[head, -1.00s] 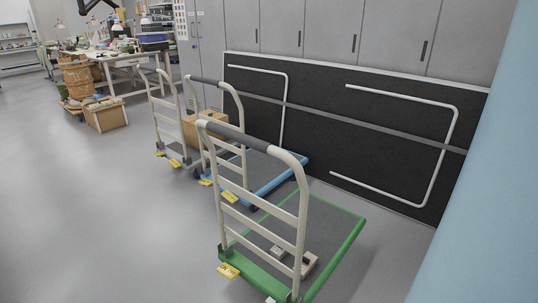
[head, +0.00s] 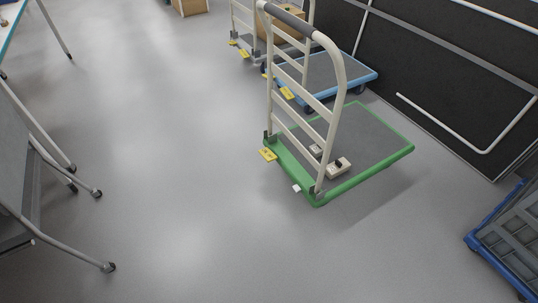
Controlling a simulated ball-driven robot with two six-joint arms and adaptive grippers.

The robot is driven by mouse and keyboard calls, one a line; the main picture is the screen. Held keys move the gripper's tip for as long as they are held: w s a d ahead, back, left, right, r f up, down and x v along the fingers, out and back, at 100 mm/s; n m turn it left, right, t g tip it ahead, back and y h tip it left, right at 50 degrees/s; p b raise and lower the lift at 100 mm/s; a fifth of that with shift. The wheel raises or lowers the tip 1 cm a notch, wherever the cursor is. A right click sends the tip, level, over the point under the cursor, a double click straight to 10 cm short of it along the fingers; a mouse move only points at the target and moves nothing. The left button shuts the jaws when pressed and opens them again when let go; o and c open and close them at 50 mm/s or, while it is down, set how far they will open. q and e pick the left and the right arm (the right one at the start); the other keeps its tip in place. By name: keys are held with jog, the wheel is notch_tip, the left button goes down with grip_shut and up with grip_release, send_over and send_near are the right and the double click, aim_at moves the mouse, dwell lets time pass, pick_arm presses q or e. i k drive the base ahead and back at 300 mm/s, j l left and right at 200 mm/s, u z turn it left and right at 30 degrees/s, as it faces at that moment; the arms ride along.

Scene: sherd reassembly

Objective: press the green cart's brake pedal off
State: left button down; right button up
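The green cart (head: 368,175) stands right of centre in the head view, a flat platform trolley with a green rim, grey deck and upright cream handle frame. A yellow pedal (head: 268,154) sticks out low at the left end of its handle-side edge. A small white tab (head: 297,188) shows low near the other end of that edge; I cannot tell whether it is a pedal. Whether the yellow pedal is up or down is too small to tell. Two small pale objects, one a block (head: 338,167), lie on the deck. Neither of my grippers is in view.
A blue cart (head: 318,77) with yellow pedals stands just behind the green one, and another cart is farther back. A blue-framed crate (head: 510,240) is at the right edge. Grey chair-like furniture (head: 28,190) stands at the left. The floor between is clear.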

aim_at(269, 156)
jog(key=i+j+u, duration=0.1)
jog(key=i+u, duration=0.25)
jog(key=i, duration=0.6)
